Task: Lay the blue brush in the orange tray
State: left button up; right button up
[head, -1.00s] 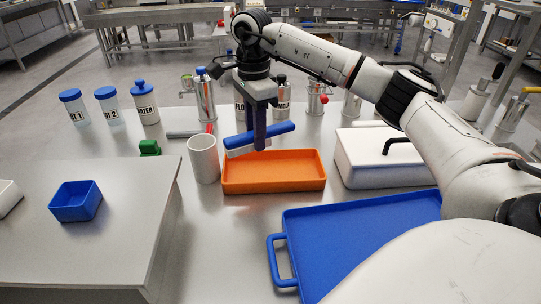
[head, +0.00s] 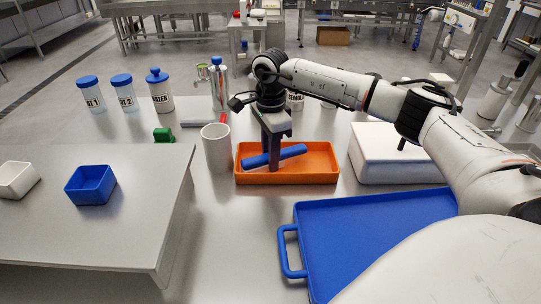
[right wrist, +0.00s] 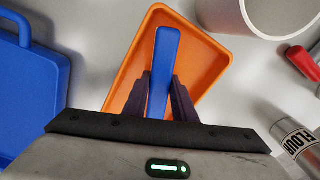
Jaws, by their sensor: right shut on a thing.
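The orange tray (head: 315,177) stands on the steel table in the head view, and its rim and floor also show in the right wrist view (right wrist: 205,70). The blue brush (head: 292,154) is inside the tray's outline, slanting a little up to the right. In the right wrist view the brush (right wrist: 165,60) runs lengthwise between the fingers. My right gripper (head: 272,160) points down over the left part of the tray and is shut on the brush. I cannot tell whether the brush touches the tray floor. My left gripper is not in view.
A white cup (head: 217,150) stands close at the tray's left. A white lidded box (head: 385,160) is to its right, and a blue tray with a handle (head: 365,235) lies in front. Lidded jars (head: 160,92) stand behind at the left.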

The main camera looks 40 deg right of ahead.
jog(key=shift+f, duration=0.15)
jog(key=o, duration=1)
notch_tip(320, 180, up, 12)
jog(key=shift+r, duration=0.25)
